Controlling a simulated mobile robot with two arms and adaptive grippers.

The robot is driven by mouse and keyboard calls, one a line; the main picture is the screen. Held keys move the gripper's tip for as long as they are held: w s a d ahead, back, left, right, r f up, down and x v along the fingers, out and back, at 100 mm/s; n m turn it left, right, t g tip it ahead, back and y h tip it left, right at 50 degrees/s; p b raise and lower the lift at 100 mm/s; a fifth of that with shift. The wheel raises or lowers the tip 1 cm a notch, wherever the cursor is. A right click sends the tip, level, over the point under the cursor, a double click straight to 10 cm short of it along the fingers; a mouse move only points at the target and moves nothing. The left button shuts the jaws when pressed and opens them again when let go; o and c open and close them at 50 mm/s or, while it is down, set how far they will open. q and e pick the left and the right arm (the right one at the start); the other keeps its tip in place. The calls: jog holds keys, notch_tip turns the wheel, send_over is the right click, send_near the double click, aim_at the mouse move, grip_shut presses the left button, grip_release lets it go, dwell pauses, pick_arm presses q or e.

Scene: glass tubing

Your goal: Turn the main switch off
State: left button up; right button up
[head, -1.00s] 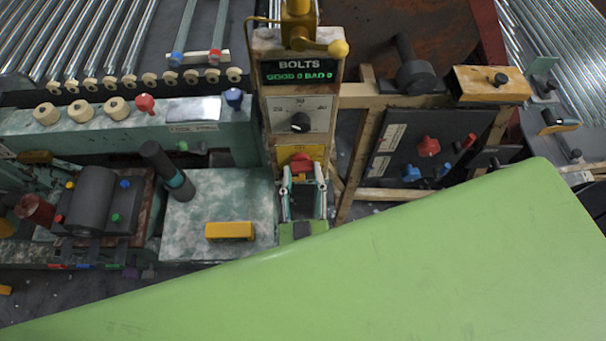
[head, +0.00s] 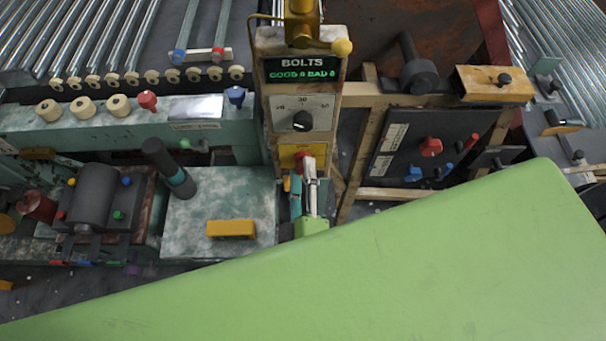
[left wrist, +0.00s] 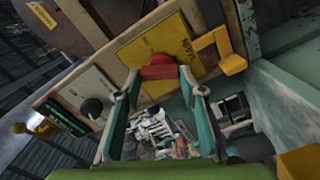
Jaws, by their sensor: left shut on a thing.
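The main switch is a red knob (head: 303,156) on a yellow plate (head: 288,151) low on the upright bolts panel. In the left wrist view the red knob (left wrist: 158,72) sits between the fingertips, and the yellow plate (left wrist: 165,42) reads MAIN. My left gripper (head: 306,165) reaches up to the knob from below. In the left wrist view it (left wrist: 160,77) is shut on the knob, one finger on each side. The fingers partly hide the knob in the head view. My right gripper is not in view.
Above the switch are a black dial (head: 302,121) and a green-lit display (head: 302,70). An orange bracket (left wrist: 222,50) stands close to the right finger in the wrist view. A yellow block (head: 231,229) lies on the bench at left. A dark panel with a red knob (head: 431,147) is at right.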

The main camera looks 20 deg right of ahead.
pick_arm(q)
jog(key=n+b, duration=0.1)
jog(key=n, duration=0.4)
jog(key=shift+w+n, duration=0.1)
jog(key=shift+n, duration=0.2)
dwell(0.4)
jog(key=o, duration=1.1)
jog(key=v, duration=0.7)
jog(key=shift+s, duration=0.25)
jog(key=shift+a, duration=0.1)
